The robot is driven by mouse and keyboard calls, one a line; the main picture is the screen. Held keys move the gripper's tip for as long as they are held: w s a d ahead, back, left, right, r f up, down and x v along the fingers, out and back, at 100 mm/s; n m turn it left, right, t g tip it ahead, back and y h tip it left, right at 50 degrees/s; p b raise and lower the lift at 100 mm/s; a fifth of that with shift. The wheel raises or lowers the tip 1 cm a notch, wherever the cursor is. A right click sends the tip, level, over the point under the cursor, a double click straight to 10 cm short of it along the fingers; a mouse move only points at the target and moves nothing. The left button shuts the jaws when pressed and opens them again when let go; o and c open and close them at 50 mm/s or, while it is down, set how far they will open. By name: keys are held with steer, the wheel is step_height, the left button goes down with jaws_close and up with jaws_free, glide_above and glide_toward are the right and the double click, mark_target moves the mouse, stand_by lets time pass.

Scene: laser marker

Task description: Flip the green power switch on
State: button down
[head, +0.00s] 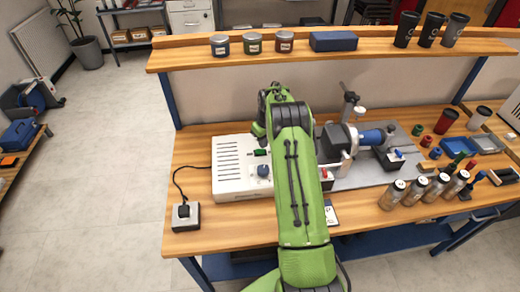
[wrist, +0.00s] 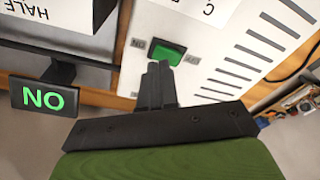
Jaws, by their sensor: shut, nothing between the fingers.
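The green power switch (wrist: 167,52) is lit bright green in a dark frame on the white control box, and shows in the head view (head: 261,152) just left of my arm. Faint labels flank it in the wrist view; I cannot tell which way its rocker is tilted. My gripper (wrist: 158,68) has its dark fingers together, empty. Their tips are at the near edge of the switch in the picture; I cannot tell if they touch. In the head view my arm hides the fingertips. A black plate (wrist: 45,98) shows green letters, ON seen upside down.
The white control box (head: 228,160) carries vents and a blue-grey knob (head: 262,171). The marker fixture (head: 345,140) stands right of my arm. Several tumblers (head: 415,190) stand further right. A black-topped socket box (head: 184,215) sits front left. A shelf (head: 390,50) spans the back.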

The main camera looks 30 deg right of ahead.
step_height(320, 180, up, 5)
steer(key=p, duration=0.2)
steer(key=shift+p, duration=0.3)
step_height(320, 180, up, 12)
glide_above(263, 151)
steer(key=s+a, duration=0.2)
steer(key=a, duration=0.4)
steer(key=s+a+r+t, duration=0.2)
steer(key=s+a+r, duration=0.8)
steer(key=a+r, duration=0.1)
steer(key=s+a+t, duration=0.1)
steer(key=s+a, duration=0.3)
steer(key=s, duration=0.7)
steer(key=s+a, duration=0.4)
steer(key=s, duration=0.7)
steer(key=shift+r+m+t, duration=0.2)
steer(key=shift+m+t, duration=0.2)
